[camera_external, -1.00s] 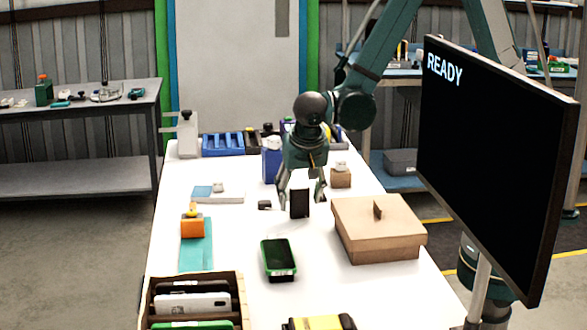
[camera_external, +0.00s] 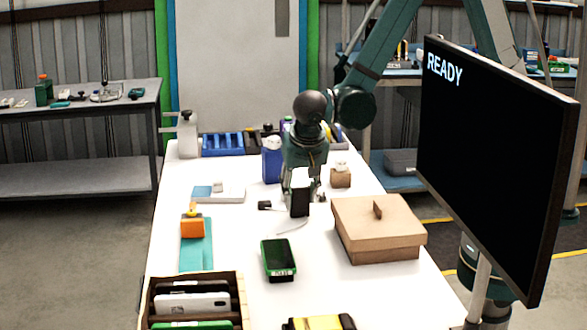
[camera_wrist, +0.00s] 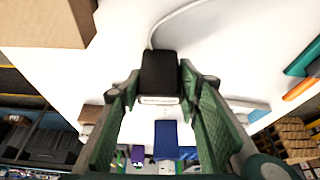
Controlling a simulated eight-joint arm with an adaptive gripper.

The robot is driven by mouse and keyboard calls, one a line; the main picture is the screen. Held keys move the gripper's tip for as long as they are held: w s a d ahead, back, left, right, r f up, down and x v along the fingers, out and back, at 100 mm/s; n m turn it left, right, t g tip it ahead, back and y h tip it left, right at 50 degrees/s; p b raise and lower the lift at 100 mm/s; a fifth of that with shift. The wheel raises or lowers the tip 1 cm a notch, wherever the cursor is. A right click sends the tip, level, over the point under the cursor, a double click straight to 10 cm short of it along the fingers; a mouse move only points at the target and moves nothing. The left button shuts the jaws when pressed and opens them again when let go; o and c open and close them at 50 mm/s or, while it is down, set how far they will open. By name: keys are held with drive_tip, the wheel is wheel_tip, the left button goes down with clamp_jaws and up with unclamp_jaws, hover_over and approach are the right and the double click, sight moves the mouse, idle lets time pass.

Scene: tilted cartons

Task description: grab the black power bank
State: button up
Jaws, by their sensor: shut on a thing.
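The black power bank (camera_external: 300,204), with a white end, stands upright near the middle of the white table. In the wrist view the power bank (camera_wrist: 159,70) sits between the two green fingers of my gripper (camera_wrist: 159,84), which are shut on its sides. A white cable (camera_wrist: 180,14) runs away from its far end. In the external view my gripper (camera_external: 302,190) comes down behind the power bank, which partly hides the fingers. I cannot tell whether the power bank touches the table.
A cardboard box (camera_external: 377,218) stands close on the right. A monitor (camera_external: 495,165) fills the right side.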

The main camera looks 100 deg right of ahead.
drive_tip(key=shift+r+p, duration=0.45)
drive_tip(key=shift+r, duration=4.4)
